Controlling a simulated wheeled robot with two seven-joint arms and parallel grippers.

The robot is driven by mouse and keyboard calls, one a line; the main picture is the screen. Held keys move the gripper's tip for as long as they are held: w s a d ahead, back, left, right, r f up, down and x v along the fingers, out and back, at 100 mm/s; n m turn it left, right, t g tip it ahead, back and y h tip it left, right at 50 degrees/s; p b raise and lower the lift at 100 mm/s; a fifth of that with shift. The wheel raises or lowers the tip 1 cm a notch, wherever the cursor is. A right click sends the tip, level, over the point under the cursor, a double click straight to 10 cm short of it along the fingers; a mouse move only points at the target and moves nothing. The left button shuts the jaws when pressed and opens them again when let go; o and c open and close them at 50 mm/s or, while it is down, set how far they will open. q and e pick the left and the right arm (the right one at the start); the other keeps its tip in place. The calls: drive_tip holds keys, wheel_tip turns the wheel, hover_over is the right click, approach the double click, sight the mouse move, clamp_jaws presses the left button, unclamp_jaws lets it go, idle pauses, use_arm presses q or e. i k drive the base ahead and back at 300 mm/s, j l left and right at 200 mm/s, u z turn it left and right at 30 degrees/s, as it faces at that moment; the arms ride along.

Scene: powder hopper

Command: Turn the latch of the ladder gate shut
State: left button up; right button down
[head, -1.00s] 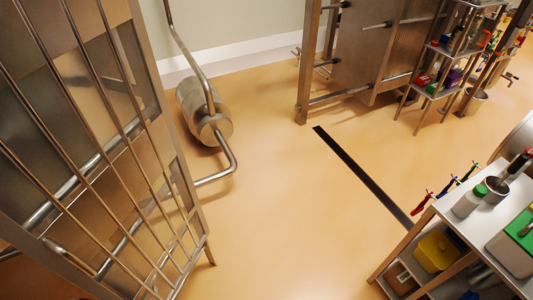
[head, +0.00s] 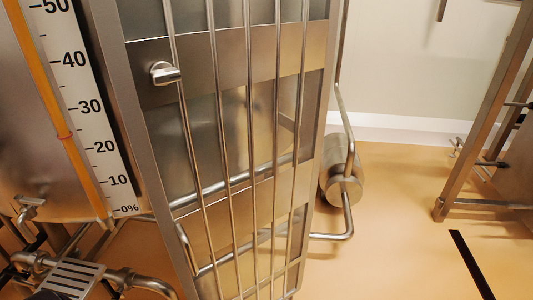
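The ladder gate (head: 249,125) is a panel of upright metal bars with plates behind it, standing in the middle left of the head view. A short round metal knob (head: 165,73) sticks out at its upper left edge and looks like the latch. I cannot tell from this view whether it is turned shut. A bent handle (head: 186,247) shows low on the gate's left side. Neither of my grippers is in view.
A level scale (head: 87,110) with an orange tube stands left of the gate. Pipes and a slotted grate (head: 73,277) are at the lower left. A metal cylinder (head: 342,185) with piping is behind the gate. Open floor (head: 395,235) lies to the right, with a dark drain slot (head: 471,264).

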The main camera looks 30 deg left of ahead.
sight(162, 73)
drive_tip(key=u, duration=1.05)
